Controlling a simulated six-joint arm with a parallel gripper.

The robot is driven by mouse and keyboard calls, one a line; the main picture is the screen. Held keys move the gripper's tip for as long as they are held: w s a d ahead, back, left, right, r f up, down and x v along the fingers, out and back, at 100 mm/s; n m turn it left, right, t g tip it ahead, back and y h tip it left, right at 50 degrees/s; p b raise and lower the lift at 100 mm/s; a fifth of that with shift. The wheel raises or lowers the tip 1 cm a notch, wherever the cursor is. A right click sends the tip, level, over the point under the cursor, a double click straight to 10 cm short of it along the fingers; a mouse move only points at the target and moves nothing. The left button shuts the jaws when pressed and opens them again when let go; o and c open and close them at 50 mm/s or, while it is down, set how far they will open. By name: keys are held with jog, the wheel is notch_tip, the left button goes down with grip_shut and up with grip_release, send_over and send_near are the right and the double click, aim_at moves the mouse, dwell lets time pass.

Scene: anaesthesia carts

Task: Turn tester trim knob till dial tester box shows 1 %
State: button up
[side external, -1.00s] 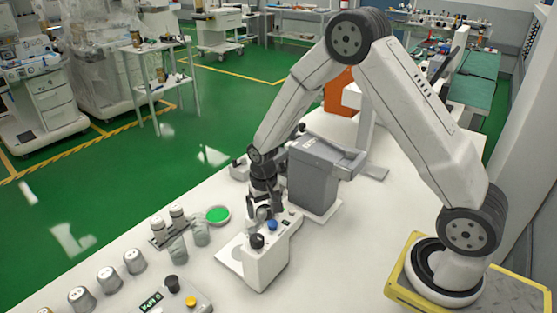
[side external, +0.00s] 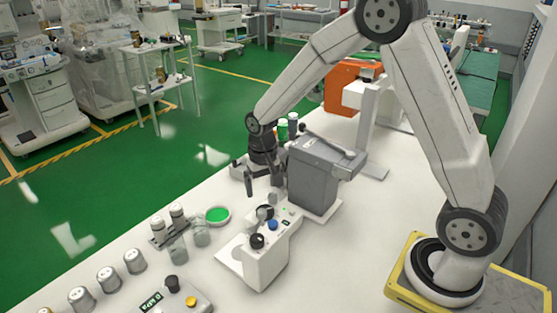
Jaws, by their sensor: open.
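The white tester box (side external: 266,262) stands on the bench in the middle of the side view. On its top are a black knob (side external: 257,241), a blue knob (side external: 273,225) and a small dark display (side external: 286,222). The display's reading is too small to make out. Another dark round part shows behind the black knob. I cannot tell which knob is the trim knob. My gripper (side external: 263,192) points down above and behind the box, with its fingers apart and nothing between them. It is clear of the knobs.
A grey machine (side external: 315,175) stands close to the right of my gripper. Bench is clear right of the tester box.

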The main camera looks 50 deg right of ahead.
jog(key=shift+r, duration=0.1)
dwell(0.4)
jog(key=n, duration=0.6)
jog(key=shift+n, duration=0.3)
jog(key=n, duration=0.7)
jog(key=shift+n, duration=0.4)
jog(key=shift+f, duration=3.95)
jog(key=c, duration=1.2)
